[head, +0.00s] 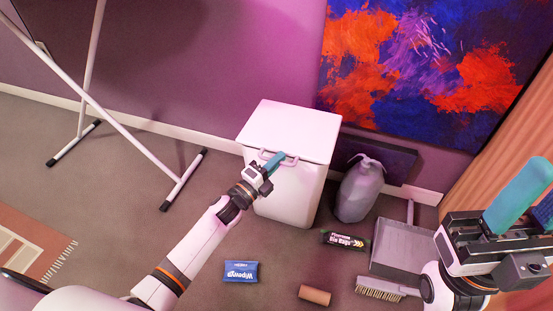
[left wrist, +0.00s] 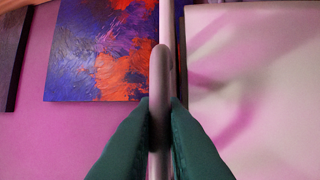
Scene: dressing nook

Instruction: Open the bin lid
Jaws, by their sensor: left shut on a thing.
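The white bin (head: 288,195) stands against the wall, and its flat lid (head: 292,130) lies down on top. A handle (head: 290,160) sticks out at the lid's front edge. My left gripper (head: 272,163) is at this handle. In the left wrist view its teal fingers (left wrist: 160,125) are shut on the pale handle bar (left wrist: 160,85), one on each side. The lid's pale face (left wrist: 255,80) fills the right of that view. My right gripper (head: 520,200) is at the right edge of the head view, away from the bin; its fingers are partly cut off.
A grey tied bag (head: 360,190) stands right of the bin. On the floor lie a black bin-bag pack (head: 345,240), blue wipes pack (head: 240,271), cardboard tube (head: 314,295), brush (head: 385,290) and dustpan (head: 400,250). A white-legged rack (head: 130,140) stands left.

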